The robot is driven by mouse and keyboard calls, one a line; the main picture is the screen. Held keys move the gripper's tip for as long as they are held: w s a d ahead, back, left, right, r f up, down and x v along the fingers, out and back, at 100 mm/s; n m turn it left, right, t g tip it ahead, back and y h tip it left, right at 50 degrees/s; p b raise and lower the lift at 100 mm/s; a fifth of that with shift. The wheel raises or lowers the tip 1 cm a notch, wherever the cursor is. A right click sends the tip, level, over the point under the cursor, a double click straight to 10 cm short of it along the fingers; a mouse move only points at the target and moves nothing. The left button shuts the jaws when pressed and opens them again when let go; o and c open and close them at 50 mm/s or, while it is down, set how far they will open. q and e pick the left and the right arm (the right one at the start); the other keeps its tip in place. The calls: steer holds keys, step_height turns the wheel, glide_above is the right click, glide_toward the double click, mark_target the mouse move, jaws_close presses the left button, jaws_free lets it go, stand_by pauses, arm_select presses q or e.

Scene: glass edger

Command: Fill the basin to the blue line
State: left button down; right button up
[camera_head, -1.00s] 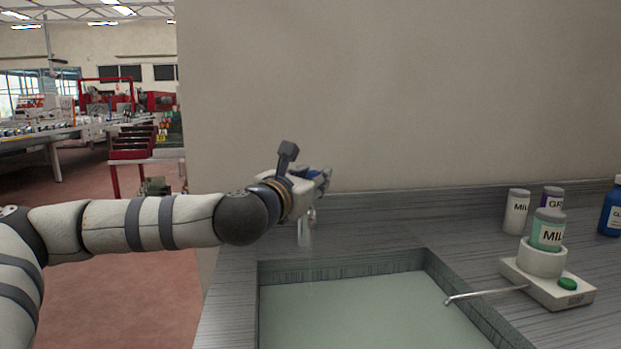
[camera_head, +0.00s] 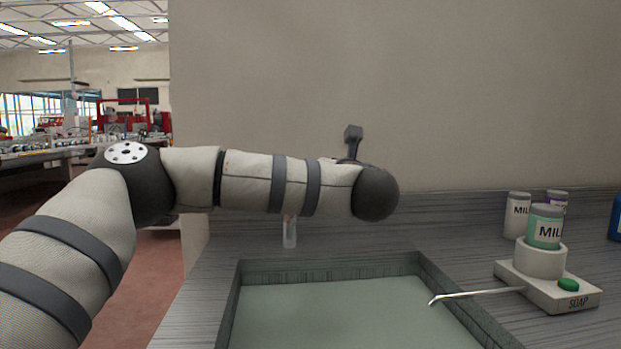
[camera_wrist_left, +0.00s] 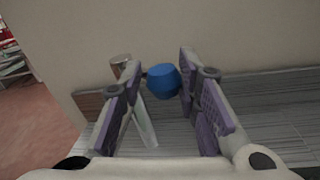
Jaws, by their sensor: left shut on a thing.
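The basin (camera_head: 380,260) is a square sink sunk in the grey counter. Its inside is a flat pale green; I cannot tell the water level, and I see no blue line. The tap's pale spout (camera_head: 290,233) stands behind the basin's back left, partly hidden by my left arm. In the left wrist view, the tap's metal body (camera_wrist_left: 145,122) and round blue knob (camera_wrist_left: 164,81) show. My left gripper (camera_wrist_left: 160,66) is shut on the blue knob, its purple-padded fingers on either side. My arm hides this gripper in the head view. My right gripper is out of view.
A plain wall (camera_head: 450,90) rises behind the counter. A workshop lies at far left.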

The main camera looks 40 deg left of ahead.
arm_select(q)
steer(key=shift+w+n+g+y, duration=0.3)
steer(key=shift+w+g, duration=0.1)
steer(key=shift+w, duration=0.05)
steer(key=shift+r, duration=0.1)
steer(key=shift+r+n+g+y, duration=0.2)
steer(key=shift+n+g+y, duration=0.1)
steer(key=c, duration=1.4)
jaws_free()
steer(key=shift+w+a, duration=0.1)
steer(key=shift+c, duration=0.2)
steer(key=shift+o, duration=0.7)
steer(key=shift+w+a+f, duration=0.1)
steer(key=shift+w+f, duration=0.2)
steer(key=shift+s, duration=0.15)
steer(key=v, duration=1.2)
steer(key=shift+r, duration=0.1)
